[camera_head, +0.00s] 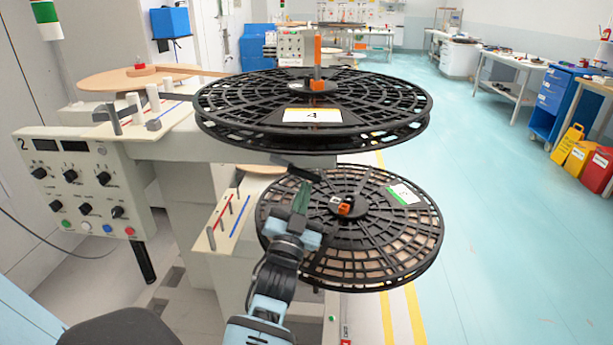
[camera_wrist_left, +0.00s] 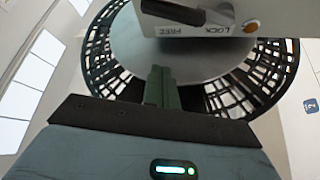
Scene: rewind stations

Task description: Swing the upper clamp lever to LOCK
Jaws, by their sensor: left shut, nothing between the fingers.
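In the left wrist view, a pale block (camera_wrist_left: 195,30) carries the printed words FREE and LOCK. A black lever (camera_wrist_left: 172,11) crosses its upper part above FREE; the frame's top edge cuts the block. In the head view, a dark bar (camera_head: 300,170), probably this lever, shows under the upper reel (camera_head: 375,100). My left gripper (camera_head: 303,190) is below that bar, in front of the lower reel (camera_head: 400,235). Its green fingers are together and empty; they also show in the wrist view (camera_wrist_left: 159,72), below the block with a gap in the picture. My right gripper is not in view.
An orange upright (camera_head: 317,50) stands at the upper reel's hub, and an orange piece (camera_head: 345,208) at the lower hub. A control panel (camera_head: 85,185) with knobs is at left. An orange button (camera_wrist_left: 251,26) sits right of LOCK.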

